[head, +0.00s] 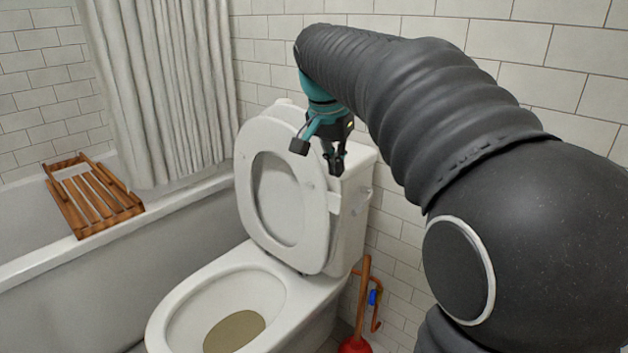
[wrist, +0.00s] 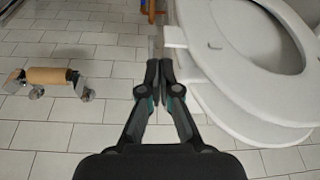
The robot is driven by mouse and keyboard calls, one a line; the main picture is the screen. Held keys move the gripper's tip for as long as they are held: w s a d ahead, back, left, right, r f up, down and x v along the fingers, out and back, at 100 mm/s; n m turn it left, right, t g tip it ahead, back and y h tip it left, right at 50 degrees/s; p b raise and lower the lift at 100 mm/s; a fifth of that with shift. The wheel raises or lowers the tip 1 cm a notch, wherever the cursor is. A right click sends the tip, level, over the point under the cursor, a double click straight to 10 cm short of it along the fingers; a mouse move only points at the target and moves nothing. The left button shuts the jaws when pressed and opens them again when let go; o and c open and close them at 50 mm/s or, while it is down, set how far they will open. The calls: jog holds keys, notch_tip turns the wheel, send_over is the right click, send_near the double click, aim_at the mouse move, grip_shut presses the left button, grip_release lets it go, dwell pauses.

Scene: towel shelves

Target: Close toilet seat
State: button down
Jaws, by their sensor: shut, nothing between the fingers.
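The toilet seat (head: 301,225) is a white ring raised upright, leaning back with the lid (head: 282,113) behind it against the tank (head: 354,213). The white toilet bowl (head: 169,308) below is uncovered, with brownish water inside. My gripper (head: 336,172) is shut and empty. In the head view it is at the upper right edge of the raised seat, in front of the tank. In the wrist view my gripper (wrist: 159,65) points down beside the raised seat (wrist: 222,68), which lies to its right. I cannot tell whether the fingers touch the seat.
A bathtub (head: 200,190) with a wooden rack (head: 95,197) and a curtain (head: 160,90) stands at the left. A red plunger (head: 356,345) is on the floor right of the toilet. The wrist view shows a paper holder (wrist: 48,76) on the tiled wall.

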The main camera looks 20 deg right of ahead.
aim_at(341, 187)
jog(key=shift+m, duration=0.9)
jog(key=w+d+f, duration=0.1)
jog(key=w+f, duration=0.1)
jog(key=f, duration=0.1)
jog(key=w+d+f, duration=0.1)
jog(key=f, duration=0.2)
jog(key=w+d+f+b, duration=0.1)
jog(key=w+f, duration=0.1)
jog(key=f, duration=0.1)
jog(key=shift+w+d, duration=0.25)
jog(key=shift+w, duration=0.1)
jog(key=shift+h, duration=0.3)
